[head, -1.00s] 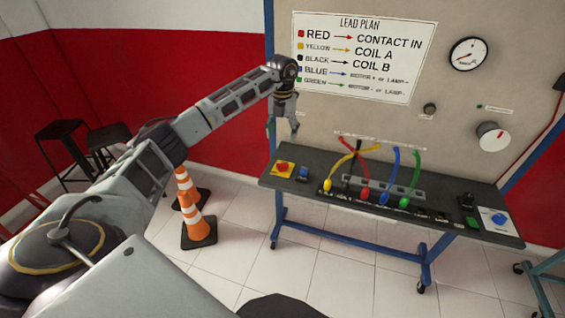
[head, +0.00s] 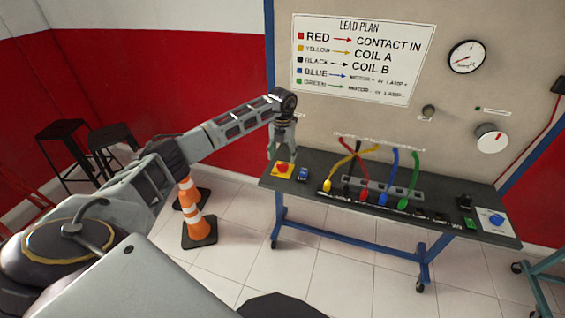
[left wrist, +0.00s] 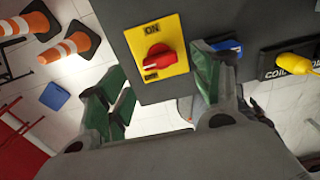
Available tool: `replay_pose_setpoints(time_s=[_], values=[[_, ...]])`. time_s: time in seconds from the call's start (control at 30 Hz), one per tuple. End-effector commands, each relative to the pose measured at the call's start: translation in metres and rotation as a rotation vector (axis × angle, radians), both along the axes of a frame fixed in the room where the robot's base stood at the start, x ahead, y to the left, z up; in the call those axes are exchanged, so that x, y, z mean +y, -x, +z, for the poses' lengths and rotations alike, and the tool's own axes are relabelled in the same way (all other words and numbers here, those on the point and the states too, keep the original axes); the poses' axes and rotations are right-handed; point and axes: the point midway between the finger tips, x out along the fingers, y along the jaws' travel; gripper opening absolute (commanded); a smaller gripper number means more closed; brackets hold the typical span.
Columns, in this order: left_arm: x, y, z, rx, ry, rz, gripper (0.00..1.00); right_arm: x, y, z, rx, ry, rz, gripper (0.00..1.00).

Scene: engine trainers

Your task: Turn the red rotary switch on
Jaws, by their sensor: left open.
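The red rotary switch (head: 282,168) sits on a yellow plate at the left end of the dark bench top. In the left wrist view the red knob (left wrist: 160,61) shows between an ON label above and another label below, too small to read surely. My left gripper (head: 282,152) is above the switch, pointing down. In the left wrist view its green-padded fingers (left wrist: 160,95) are spread apart and empty, with the knob beyond them and not touched. My right gripper is in neither view.
A blue switch (head: 303,174) stands just right of the red one. Coloured leads (head: 375,175) rise from the bench (head: 335,165) farther right. A lead plan board hangs behind. An orange cone (head: 193,210) stands on the floor to the left.

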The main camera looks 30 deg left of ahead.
Motion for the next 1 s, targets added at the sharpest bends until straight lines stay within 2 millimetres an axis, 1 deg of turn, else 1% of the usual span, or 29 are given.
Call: replay_pose_setpoints(time_s=[0.1, 0.33, 0.5, 0.77, 0.8, 0.83, 1.0], values=[[-0.001, 0.001, -0.016, 0.004, 0.001, 0.000, 0.66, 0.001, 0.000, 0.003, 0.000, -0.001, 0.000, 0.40], [0.000, 0.000, -0.038, 0.001, 0.000, -0.001, 0.66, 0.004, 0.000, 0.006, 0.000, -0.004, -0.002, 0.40], [0.000, 0.000, -0.044, 0.001, 0.000, -0.001, 0.66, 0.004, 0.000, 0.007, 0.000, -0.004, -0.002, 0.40], [0.000, 0.000, -0.045, 0.000, 0.000, -0.001, 0.66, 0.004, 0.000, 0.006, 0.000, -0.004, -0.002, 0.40], [0.000, 0.000, -0.045, 0.000, 0.000, -0.001, 0.65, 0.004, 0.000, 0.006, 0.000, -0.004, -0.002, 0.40], [0.000, 0.000, -0.045, 0.000, 0.000, -0.001, 0.61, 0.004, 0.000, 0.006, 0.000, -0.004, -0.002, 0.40], [0.000, 0.000, -0.045, 0.000, 0.000, -0.001, 0.39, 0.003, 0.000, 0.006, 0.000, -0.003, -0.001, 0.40]])
